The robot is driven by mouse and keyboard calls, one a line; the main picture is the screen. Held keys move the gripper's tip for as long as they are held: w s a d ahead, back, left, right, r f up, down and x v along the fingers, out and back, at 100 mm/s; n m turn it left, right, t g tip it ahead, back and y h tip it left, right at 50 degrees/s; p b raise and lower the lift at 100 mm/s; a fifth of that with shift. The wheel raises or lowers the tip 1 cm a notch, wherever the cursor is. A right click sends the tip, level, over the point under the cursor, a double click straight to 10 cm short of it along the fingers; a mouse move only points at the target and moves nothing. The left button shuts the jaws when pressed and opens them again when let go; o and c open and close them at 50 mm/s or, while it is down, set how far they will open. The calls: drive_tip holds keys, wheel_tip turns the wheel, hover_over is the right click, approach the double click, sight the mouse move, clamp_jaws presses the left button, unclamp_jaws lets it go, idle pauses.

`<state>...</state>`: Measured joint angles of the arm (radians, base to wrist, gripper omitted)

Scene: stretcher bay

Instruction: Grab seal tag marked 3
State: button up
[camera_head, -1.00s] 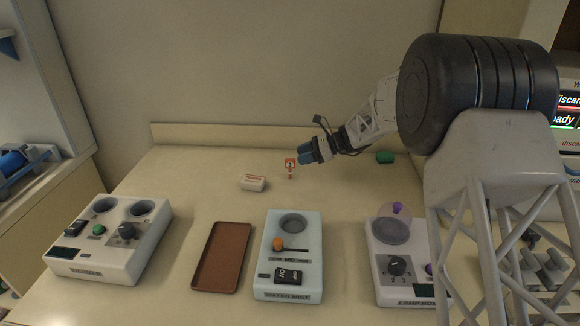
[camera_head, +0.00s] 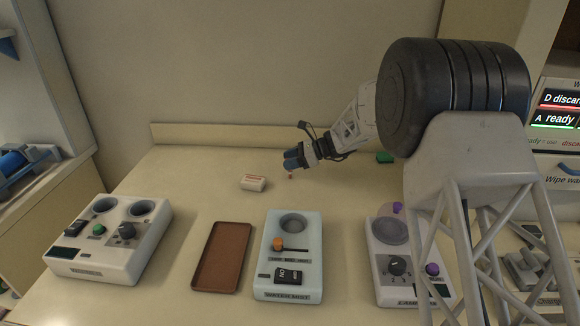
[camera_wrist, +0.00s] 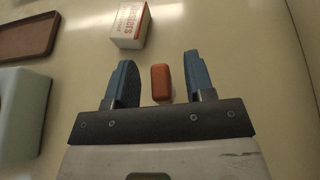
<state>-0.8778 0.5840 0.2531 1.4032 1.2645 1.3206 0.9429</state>
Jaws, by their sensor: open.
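The seal tag (camera_head: 290,176) is mostly hidden behind my gripper in the head view; only a small red bit of its lower part shows. In the wrist view a red-orange block, the tag seen from above (camera_wrist: 161,83), lies between my two blue fingers, with a gap on each side. Its number does not show in either view now. My gripper (camera_head: 292,160) is open, with its fingers on either side of the tag and not closed on it.
A small white box with red print (camera_head: 253,183) lies close by on the left; it also shows in the wrist view (camera_wrist: 130,24). A brown tray (camera_head: 221,257) and several control devices, one pale blue (camera_head: 288,255), stand nearer. A green object (camera_head: 385,157) lies to the right.

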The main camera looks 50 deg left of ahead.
clamp_jaws()
drive_tip(key=shift+r, duration=0.1)
idle(0.3)
drive_tip(key=shift+r, duration=4.9)
